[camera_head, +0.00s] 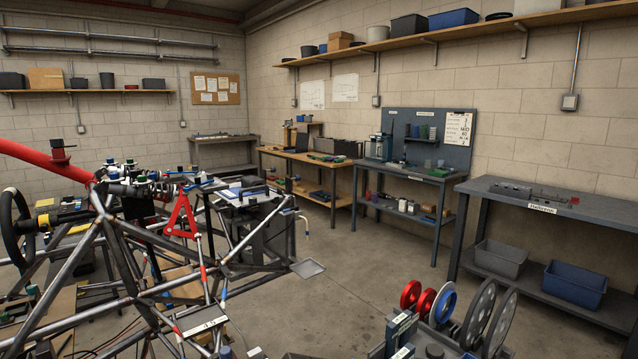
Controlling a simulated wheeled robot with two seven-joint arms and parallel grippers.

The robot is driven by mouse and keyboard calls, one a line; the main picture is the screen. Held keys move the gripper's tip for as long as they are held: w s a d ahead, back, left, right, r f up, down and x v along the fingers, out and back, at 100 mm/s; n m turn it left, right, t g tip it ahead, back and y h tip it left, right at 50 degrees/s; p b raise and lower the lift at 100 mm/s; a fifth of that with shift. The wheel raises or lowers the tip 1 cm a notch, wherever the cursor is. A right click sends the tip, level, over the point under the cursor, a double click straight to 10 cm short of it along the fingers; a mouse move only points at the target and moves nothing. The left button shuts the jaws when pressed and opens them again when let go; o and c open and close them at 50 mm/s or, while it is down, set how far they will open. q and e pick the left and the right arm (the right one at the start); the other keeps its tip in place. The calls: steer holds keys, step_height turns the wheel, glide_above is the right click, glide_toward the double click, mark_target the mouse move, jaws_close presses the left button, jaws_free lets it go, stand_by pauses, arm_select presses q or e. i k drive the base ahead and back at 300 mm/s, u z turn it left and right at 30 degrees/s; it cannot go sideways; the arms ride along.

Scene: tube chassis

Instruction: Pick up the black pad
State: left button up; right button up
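I cannot pick out the black pad with certainty. Several small dark pieces lie on the cluttered worktop (205,184) behind the tube chassis (75,262), too small to tell apart. The chassis is a frame of grey metal tubes with a red tube at the upper left, and it fills the left of the head view. Neither of my grippers shows in this view.
A black steering wheel (14,228) is at the left edge. A rack with red, blue and grey discs (445,303) stands at the bottom right. Grey benches (545,207) and a wooden table (300,156) line the walls. The concrete floor (365,255) between is mostly clear.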

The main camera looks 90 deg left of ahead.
mark_target(247, 181)
steer(key=i, duration=2.15)
steer(key=u, duration=1.5)
steer(key=i, duration=3.7)
steer(key=u, duration=2.75)
steer(key=i, duration=1.7)
